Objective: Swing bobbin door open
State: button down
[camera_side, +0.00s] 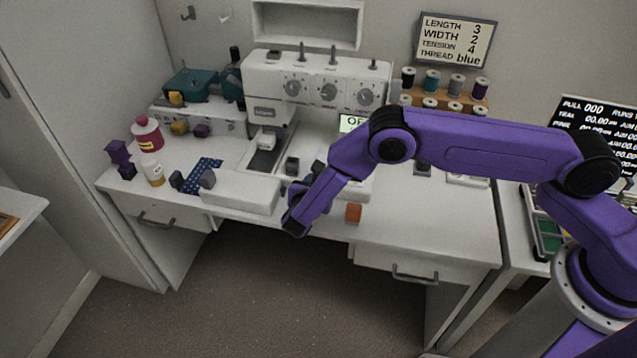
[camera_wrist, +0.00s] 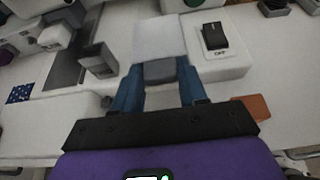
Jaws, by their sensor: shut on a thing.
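The white sewing machine (camera_side: 320,85) stands at the back of the white table. In the wrist view, a white square panel (camera_wrist: 158,38), which looks like the bobbin door, has a grey handle block (camera_wrist: 160,71) at its near edge. The two blue fingers of my gripper (camera_wrist: 160,88) are on either side of this block, shut on it. In the side view my gripper (camera_side: 296,212) is low at the table's front, by the machine's base. My arm hides the door there. The panel looks flat; I cannot tell whether it has swung at all.
An orange block (camera_side: 353,212) lies near the table edge. A white box (camera_side: 240,192) is left of my gripper, and a pink-labelled bottle (camera_side: 147,134) stands farther left.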

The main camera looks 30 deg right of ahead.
jog(key=shift+r, duration=0.1)
jog(key=w+d+r+g+y, duration=0.1)
jog(key=r, duration=0.1)
jog(key=r+g+y, duration=0.1)
jog(key=w+d+r+g+y, duration=0.1)
jog(key=r+g+y, duration=0.1)
jog(key=shift+w+d+r, duration=0.3)
jog(key=shift+w+r, duration=0.05)
jog(key=shift+w+d+r, duration=0.2)
jog(key=shift+d+r, duration=0.05)
jog(key=w+d+r, duration=0.2)
jog(key=w+d, duration=0.1)
jog(key=shift+w+d+r, duration=0.15)
jog(key=shift+d, duration=0.05)
jog(key=shift+w+d+r, duration=0.25)
jog(key=shift+w+d, duration=0.85)
jog(key=shift+d, duration=0.05)
jog(key=c, duration=0.8)
grip_release()
jog(key=shift+c, duration=0.2)
jog(key=shift+o, duration=1.2)
jog(key=shift+a+f, duration=0.1)
